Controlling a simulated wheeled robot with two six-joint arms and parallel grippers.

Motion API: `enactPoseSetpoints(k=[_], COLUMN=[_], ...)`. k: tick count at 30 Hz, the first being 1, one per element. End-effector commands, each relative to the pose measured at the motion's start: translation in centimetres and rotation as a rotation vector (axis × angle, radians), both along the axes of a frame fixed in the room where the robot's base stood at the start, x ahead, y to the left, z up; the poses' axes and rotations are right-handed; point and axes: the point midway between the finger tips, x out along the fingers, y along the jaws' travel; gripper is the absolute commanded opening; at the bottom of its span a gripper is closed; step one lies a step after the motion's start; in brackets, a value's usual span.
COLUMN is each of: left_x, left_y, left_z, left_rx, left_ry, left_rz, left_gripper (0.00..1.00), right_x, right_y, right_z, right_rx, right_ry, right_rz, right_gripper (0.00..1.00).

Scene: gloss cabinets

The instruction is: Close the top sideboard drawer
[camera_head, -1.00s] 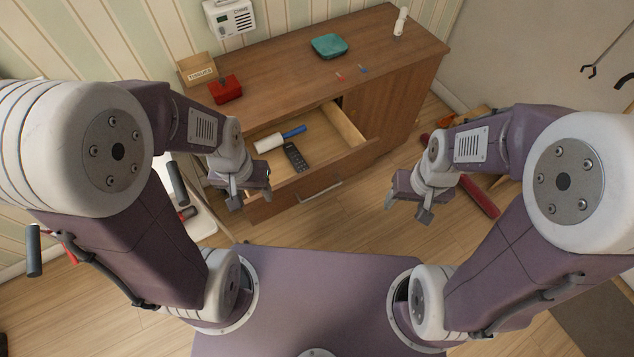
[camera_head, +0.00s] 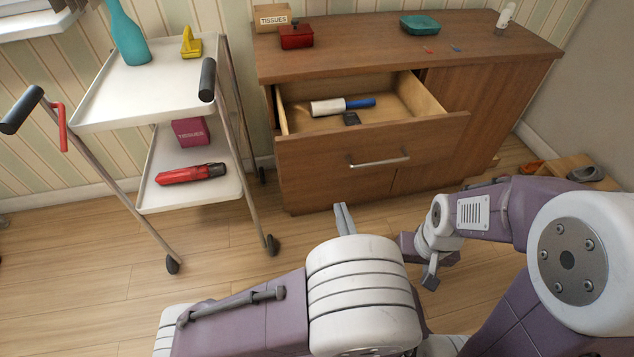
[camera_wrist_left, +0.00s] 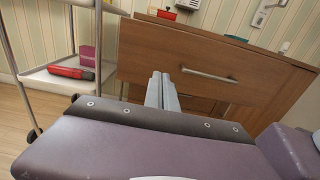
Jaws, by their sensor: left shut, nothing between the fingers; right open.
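The top sideboard drawer (camera_head: 372,137) is pulled out from the wooden sideboard (camera_head: 480,62). Its metal handle (camera_head: 380,161) runs across the front. My left gripper (camera_head: 344,218) is shut and empty, below and in front of the drawer's front in the head view. In the left wrist view its fingers (camera_wrist_left: 162,92) point toward the drawer front (camera_wrist_left: 200,65), left of the handle; I cannot tell whether they touch it. My right gripper (camera_head: 432,274) is open and empty, lower right of the drawer.
A white trolley (camera_head: 150,85) stands left of the sideboard, holding a teal bottle (camera_head: 127,35) and a red umbrella (camera_head: 190,174). A red box (camera_head: 296,36) and a teal case (camera_head: 419,25) sit on the sideboard top. Floor between trolley and sideboard's front is clear.

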Motion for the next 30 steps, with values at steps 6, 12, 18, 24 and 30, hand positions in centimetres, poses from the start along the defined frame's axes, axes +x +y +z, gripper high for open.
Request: enactPoseSetpoints(k=[6, 12, 18, 24, 30], left_x=[2.1, 6.3, 10.2, 12.7, 13.4], left_y=[0.9, 2.4, 3.7, 4.4, 4.5], left_z=[-0.1, -0.2, -0.2, -0.1, 0.2], left_rx=[-0.004, -0.005, -0.006, -0.005, -0.003], left_ry=[0.001, 0.003, 0.001, 0.003, 0.003], left_rz=[0.01, 0.013, 0.012, 0.009, 0.007], left_gripper=[0.0, 0.0, 0.0, 0.0, 0.0], right_x=[0.0, 0.0, 0.0, 0.0, 0.0], right_y=[0.0, 0.0, 0.0, 0.0, 0.0], right_z=[-0.8, -2.3, -3.6, -4.5, -4.6], right_rx=[0.0, 0.0, 0.0, 0.0, 0.0], right_ry=[0.0, 0.0, 0.0, 0.0, 0.0], right_rz=[0.0, 0.0, 0.0, 0.0, 0.0], right_gripper=[0.63, 0.63, 0.63, 0.63, 0.63])
